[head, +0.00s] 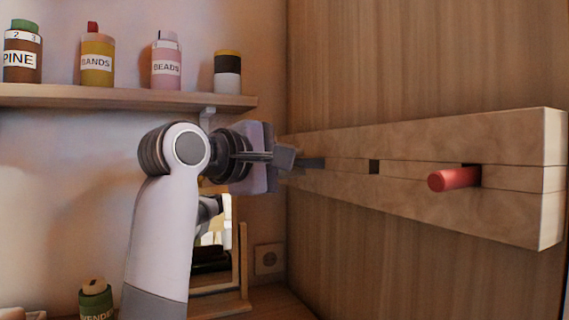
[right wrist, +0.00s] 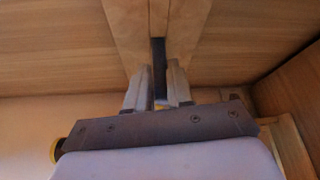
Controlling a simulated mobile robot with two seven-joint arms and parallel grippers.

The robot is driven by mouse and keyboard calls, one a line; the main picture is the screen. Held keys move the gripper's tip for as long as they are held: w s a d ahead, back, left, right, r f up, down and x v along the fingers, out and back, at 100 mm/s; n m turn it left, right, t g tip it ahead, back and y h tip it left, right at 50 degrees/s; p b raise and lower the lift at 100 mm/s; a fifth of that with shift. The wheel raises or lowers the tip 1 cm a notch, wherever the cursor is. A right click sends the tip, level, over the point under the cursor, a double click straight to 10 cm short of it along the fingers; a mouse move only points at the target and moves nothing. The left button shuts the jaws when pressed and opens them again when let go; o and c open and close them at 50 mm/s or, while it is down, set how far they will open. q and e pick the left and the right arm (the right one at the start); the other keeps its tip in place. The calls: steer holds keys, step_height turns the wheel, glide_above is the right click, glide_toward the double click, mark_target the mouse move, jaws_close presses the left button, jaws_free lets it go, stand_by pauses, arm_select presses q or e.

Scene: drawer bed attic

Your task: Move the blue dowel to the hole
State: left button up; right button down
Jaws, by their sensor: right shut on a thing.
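My right gripper (head: 290,160) is at the left part of a pale wooden beam (head: 420,200) on the wood wall. It is shut on a thin dark piece, which I take for the blue dowel (head: 312,163); its blue barely shows in the shade. In the right wrist view the dark dowel (right wrist: 158,60) lies between the two fingers (right wrist: 158,88), in line with the beam's seam. How far it sits in or out of the beam I cannot tell. My left gripper is not in view.
A red dowel (head: 455,179) sticks out of another hole at the beam's right. A shelf (head: 130,97) with several labelled jars is at upper left. A mirror (head: 215,250) and a green jar (head: 96,300) stand below.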

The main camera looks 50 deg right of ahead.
steer(key=shift+s+d, duration=0.4)
steer(key=shift+d, duration=0.3)
steer(key=shift+s+d, duration=0.4)
steer(key=shift+d, duration=0.25)
steer(key=c, duration=0.9)
jaws_free()
glide_toward(310, 162)
steer(key=d, duration=0.2)
steer(key=shift+s+a, duration=0.1)
steer(key=shift+s, duration=0.05)
